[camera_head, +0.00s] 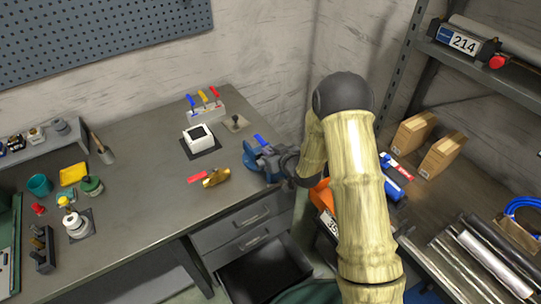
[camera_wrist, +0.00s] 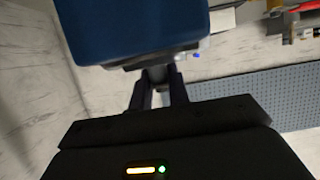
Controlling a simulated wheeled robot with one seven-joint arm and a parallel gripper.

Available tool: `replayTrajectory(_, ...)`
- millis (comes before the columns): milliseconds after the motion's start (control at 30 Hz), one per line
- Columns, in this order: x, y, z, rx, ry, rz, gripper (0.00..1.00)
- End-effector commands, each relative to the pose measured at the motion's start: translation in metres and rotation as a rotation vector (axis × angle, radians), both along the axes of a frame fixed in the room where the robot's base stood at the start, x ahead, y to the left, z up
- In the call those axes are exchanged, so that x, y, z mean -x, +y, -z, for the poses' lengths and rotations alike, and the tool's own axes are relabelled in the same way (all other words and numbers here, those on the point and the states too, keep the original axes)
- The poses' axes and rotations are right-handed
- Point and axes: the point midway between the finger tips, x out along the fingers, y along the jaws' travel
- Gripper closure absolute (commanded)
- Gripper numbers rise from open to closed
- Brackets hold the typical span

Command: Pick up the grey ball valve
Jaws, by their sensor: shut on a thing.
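My gripper (camera_wrist: 158,84) is shut on a grey part of the ball valve (camera_wrist: 157,73), which shows between the fingertips in the wrist view. In the head view a blue lever (camera_head: 262,140) shows at the right end of the workbench, beside my dark wrist. The valve's grey body is mostly hidden there among blue and dark parts. I cannot tell whether the valve touches the bench.
A brass valve with a red lever (camera_head: 216,177) lies on the workbench (camera_head: 150,215) to the left. A shelf with cartons (camera_head: 440,155) is right of my arm. The bench's middle is clear.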

Motion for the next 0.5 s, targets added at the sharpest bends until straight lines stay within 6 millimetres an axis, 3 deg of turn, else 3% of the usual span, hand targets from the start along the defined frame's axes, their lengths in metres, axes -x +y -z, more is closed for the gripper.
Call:
replayTrajectory(233, -0.001, 0.0, -0.018, -0.001, -0.005, 0.0, 1.0)
replayTrajectory(500, -0.001, 0.0, -0.063, -0.002, -0.007, 0.0, 1.0)
